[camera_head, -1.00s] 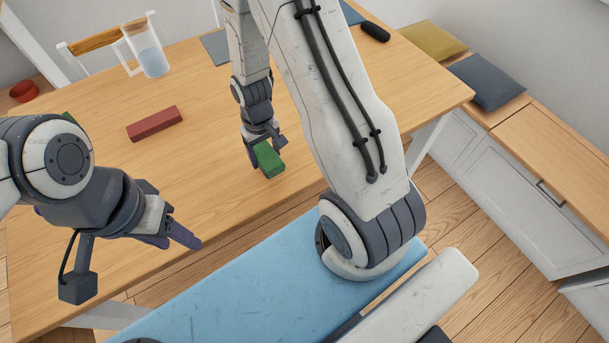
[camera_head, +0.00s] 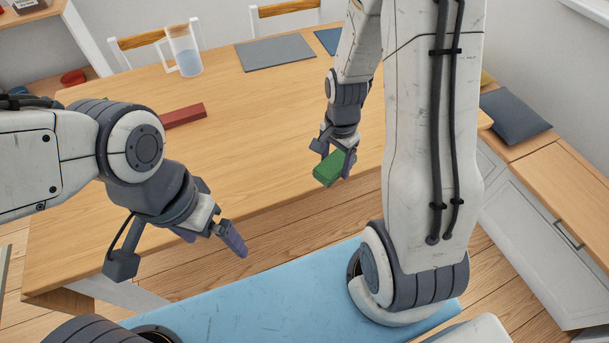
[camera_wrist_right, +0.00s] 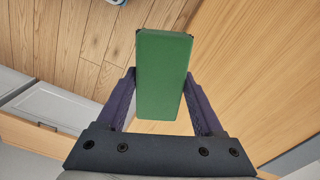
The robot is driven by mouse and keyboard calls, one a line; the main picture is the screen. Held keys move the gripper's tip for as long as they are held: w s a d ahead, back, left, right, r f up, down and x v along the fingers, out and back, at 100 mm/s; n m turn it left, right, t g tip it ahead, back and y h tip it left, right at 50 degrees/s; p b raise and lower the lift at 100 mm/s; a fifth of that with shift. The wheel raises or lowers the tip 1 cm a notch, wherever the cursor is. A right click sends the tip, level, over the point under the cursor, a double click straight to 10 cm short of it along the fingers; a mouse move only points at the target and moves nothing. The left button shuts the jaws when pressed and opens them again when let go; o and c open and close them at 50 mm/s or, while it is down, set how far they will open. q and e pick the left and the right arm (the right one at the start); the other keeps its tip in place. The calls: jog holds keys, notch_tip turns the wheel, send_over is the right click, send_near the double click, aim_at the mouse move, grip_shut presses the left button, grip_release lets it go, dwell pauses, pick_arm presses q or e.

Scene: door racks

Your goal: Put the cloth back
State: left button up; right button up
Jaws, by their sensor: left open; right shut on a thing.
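My right gripper (camera_head: 336,158) is shut on a green block (camera_head: 328,170), by the table's front edge. In the right wrist view the green block (camera_wrist_right: 163,75) sits between the two fingers of the gripper (camera_wrist_right: 162,100), with floor on one side and wood on the other. My left gripper (camera_head: 213,238) is open and empty, in front of the table's near edge. I cannot pick out a cloth for sure. A grey flat mat (camera_head: 275,53) and a blue flat mat (camera_head: 328,40) lie at the far side of the table.
The wooden table (camera_head: 240,130) is mostly bare in the middle.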

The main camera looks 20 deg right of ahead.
jog(key=m, duration=0.1)
jog(key=s+d+r+m, duration=0.1)
jog(key=m, duration=0.2)
jog(key=shift+s+d+r, duration=0.15)
jog(key=shift+d+r, duration=0.05)
jog(key=shift+d, duration=0.1)
jog(key=p, duration=0.1)
send_over(303, 175)
jog(key=shift+m, duration=0.3)
notch_tip(303, 175, down, 7)
jog(key=shift+s+r, duration=0.15)
jog(key=shift+a+f, duration=0.1)
jog(key=shift+f, duration=0.15)
notch_tip(303, 175, down, 4)
jog(key=shift+r+p, duration=0.15)
jog(key=shift+p, duration=0.15)
jog(key=shift+f, duration=0.2)
jog(key=o, duration=1.3)
